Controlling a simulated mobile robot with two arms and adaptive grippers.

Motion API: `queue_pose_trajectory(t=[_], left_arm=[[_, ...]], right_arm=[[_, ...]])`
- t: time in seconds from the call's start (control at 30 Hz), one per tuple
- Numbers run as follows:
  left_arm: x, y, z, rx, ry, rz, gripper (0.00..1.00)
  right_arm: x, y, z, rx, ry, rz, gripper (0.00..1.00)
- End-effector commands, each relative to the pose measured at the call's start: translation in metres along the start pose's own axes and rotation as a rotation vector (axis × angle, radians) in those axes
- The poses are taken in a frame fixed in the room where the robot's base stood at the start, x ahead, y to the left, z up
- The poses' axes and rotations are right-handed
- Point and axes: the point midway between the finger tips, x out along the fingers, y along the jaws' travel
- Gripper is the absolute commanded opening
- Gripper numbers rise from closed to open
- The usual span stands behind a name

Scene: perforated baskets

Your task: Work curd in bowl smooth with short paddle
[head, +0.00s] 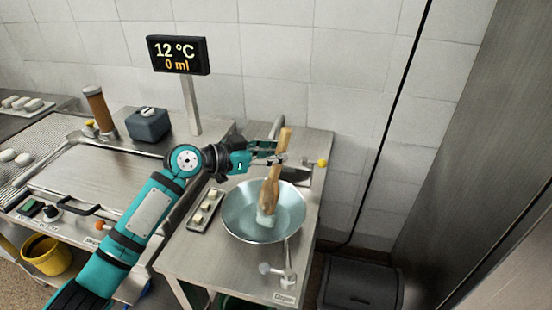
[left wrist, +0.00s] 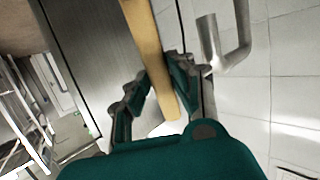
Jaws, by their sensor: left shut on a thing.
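The wooden short paddle (head: 272,187) stands tilted in the steel bowl (head: 229,228), its handle up. My left gripper (head: 279,156) is shut around its handle, above the bowl's far rim. In the left wrist view the pale handle (left wrist: 152,60) passes between the fingers of my left gripper (left wrist: 155,90). The bowl holds bluish, clear-looking liquid. A whitish lump (head: 265,221), seemingly the curd, lies in it against the paddle's lower end, which it partly hides. My right gripper is out of view.
A small tray (head: 205,210) with several pale pieces stands left of the bowl. A tap-like fitting (head: 284,272) stands in front of the bowl. A display on a post (head: 179,56) reads 12 °C and 0 ml. A grey-blue box (head: 148,124) stands further left.

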Motion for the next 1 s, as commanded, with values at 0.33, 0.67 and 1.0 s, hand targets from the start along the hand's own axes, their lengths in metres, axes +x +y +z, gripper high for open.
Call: queue_pose_trajectory(t=[0.33,0.67,1.0], left_arm=[[0.0,0.008,0.001,0.0,-0.005,-0.001,0.0],[0.0,0.02,0.003,-0.001,-0.006,0.001,0.0],[0.0,0.008,0.003,0.0,-0.005,-0.001,0.0]], right_arm=[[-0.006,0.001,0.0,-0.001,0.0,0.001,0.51],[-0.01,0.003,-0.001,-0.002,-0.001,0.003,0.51],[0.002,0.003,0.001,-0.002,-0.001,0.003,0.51]])
